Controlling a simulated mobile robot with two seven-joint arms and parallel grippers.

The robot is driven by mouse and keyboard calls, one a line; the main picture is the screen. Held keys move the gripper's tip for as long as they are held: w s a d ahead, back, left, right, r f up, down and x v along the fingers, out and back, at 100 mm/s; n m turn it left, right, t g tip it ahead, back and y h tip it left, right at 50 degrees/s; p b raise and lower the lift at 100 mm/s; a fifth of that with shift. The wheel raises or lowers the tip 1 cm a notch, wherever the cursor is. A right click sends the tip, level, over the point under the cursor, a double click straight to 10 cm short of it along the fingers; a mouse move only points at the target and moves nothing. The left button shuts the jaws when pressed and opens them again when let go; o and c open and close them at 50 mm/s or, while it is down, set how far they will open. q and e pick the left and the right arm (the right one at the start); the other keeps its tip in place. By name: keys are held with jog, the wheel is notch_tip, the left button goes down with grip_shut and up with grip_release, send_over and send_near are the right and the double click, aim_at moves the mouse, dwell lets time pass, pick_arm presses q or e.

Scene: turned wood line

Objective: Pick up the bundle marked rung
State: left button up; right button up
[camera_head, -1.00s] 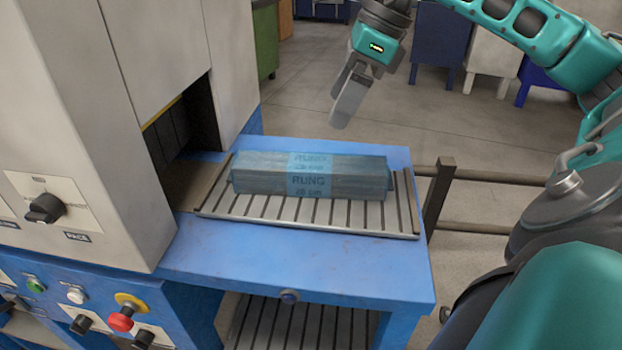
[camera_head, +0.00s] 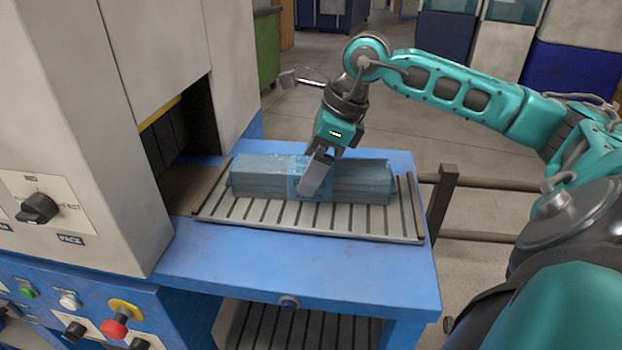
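The bundle marked rung (camera_head: 258,180) is a long block of blue-grey wood pieces with a light blue band around its middle. It lies flat on the slatted rack of the blue outfeed table. The band's lettering, readable earlier, is now mostly covered by my gripper. My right gripper (camera_head: 310,185) points down at the band, with a grey finger across the bundle's near face. The far side of the grip is hidden, so I cannot tell whether the fingers press on the bundle. My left gripper is not in view.
The blue table (camera_head: 270,262) adjoins a grey machine with a dark opening (camera_head: 185,135) left of the bundle. A control panel with a red button (camera_head: 114,328) is at lower left. A dark post and rails (camera_head: 440,200) stand right of the table.

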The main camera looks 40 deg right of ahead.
jog(key=shift+w+a+f, duration=0.15)
jog(key=shift+f, duration=0.25)
jog(key=shift+r, duration=0.1)
jog(key=c, duration=1.4)
